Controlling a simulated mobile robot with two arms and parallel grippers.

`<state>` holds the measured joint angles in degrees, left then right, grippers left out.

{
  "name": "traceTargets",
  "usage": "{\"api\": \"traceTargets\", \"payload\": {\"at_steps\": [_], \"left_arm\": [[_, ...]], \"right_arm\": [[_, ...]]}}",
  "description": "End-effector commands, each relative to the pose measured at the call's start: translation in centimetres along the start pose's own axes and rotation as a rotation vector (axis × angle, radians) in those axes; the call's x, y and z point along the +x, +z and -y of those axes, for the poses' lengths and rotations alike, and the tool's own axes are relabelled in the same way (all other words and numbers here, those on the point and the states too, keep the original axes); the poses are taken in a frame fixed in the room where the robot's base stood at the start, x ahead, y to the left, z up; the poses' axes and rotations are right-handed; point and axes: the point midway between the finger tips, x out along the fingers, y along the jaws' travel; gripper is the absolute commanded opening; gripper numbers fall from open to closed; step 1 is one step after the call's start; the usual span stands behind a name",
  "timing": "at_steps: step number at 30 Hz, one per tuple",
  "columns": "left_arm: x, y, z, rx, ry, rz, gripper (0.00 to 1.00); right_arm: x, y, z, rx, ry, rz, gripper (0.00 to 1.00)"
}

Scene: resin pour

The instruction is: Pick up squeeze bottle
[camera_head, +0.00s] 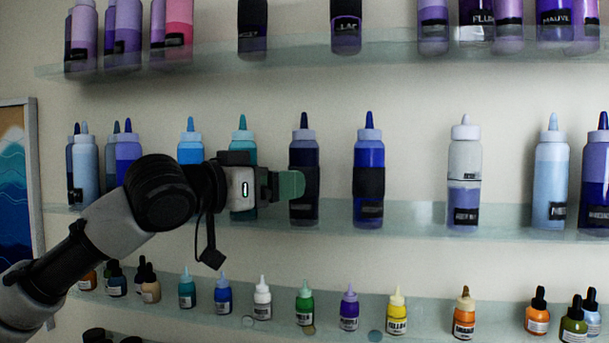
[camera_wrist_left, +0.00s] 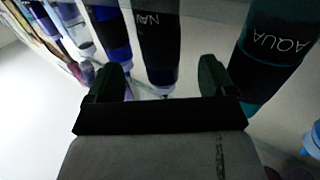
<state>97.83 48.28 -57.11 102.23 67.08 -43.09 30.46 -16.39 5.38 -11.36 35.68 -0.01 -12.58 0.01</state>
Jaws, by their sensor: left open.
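Several squeeze bottles with pointed nozzles stand upright on the middle glass shelf. A dark navy squeeze bottle (camera_head: 304,155) stands directly beyond my left gripper (camera_head: 287,185), which covers part of its left side. In the left wrist view the navy bottle (camera_wrist_left: 156,40), with letters starting "NA", shows between and beyond the two fingers of my left gripper (camera_wrist_left: 161,80). The fingers are apart, with nothing held between them. A teal bottle (camera_head: 243,147) is partly hidden behind my gripper body; it shows as the "AQUA" bottle (camera_wrist_left: 275,50). My right gripper is not in view.
A blue bottle with a dark band (camera_head: 369,155) stands to the right of the navy one, with a gap between. The middle shelf (camera_head: 410,212) carries more bottles at both sides. Small dropper bottles line the lower shelf (camera_head: 420,310). An upper shelf (camera_head: 290,60) runs above.

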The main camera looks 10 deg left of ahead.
Motion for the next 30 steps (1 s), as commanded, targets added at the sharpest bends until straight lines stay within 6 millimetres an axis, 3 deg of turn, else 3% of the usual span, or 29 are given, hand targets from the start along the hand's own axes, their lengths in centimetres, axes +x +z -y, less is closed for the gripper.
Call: {"api": "traceTargets", "payload": {"at_steps": [6,15,24,30], "left_arm": [[1.9,-0.1,-0.1,0.000,0.001,0.003,0.84],[6.0,0.1,0.1,0.000,0.001,0.002,0.84],[6.5,0.4,0.1,0.001,0.001,0.001,0.84],[6.5,0.3,0.1,0.001,0.001,0.001,0.54]], "right_arm": [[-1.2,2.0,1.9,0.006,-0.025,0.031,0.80],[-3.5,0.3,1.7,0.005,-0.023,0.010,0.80],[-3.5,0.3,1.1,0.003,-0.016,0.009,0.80],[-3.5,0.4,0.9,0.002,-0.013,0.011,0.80]]}}
